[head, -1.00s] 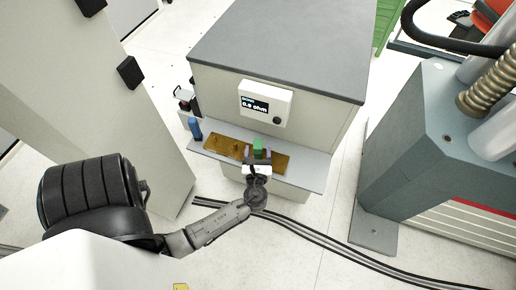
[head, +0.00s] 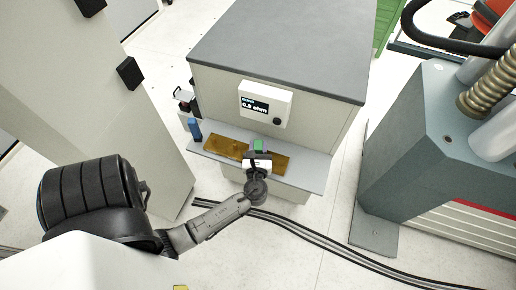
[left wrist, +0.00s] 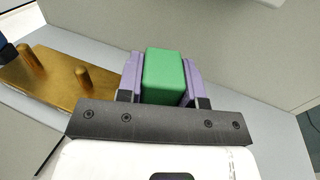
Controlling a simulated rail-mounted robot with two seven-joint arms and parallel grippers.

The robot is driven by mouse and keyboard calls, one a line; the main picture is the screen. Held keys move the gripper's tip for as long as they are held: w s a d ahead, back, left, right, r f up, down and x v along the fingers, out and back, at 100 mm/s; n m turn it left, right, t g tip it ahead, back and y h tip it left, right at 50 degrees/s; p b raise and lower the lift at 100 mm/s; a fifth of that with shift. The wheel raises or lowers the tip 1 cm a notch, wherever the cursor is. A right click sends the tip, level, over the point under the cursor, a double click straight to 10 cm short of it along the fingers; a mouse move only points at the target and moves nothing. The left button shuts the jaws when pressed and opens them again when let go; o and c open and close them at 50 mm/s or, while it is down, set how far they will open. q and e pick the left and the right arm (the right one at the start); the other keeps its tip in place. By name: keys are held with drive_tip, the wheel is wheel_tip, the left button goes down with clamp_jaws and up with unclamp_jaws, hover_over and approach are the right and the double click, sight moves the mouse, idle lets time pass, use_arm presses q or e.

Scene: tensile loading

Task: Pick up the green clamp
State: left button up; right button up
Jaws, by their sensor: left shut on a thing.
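The green clamp (left wrist: 163,76) is a block with rounded edges. In the left wrist view it sits between the two purple fingers of my left gripper (left wrist: 162,85), which touch its sides. In the head view the clamp (head: 259,146) shows as a small green patch at the tip of my left gripper (head: 258,152), over the shelf of the grey cabinet. My left gripper is shut on it. The clamp's lower part is hidden, so I cannot tell whether it is clear of the plate below. My right gripper is not in view.
A brass-coloured plate (head: 225,149) with upright pegs lies on the grey shelf (head: 310,172). A blue object (head: 195,129) stands at the shelf's left end. A display box (head: 266,104) is on the cabinet face behind. A large grey machine (head: 420,150) stands to the right; cables cross the floor.

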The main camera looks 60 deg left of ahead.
use_arm(q)
drive_tip(key=shift+c, duration=1)
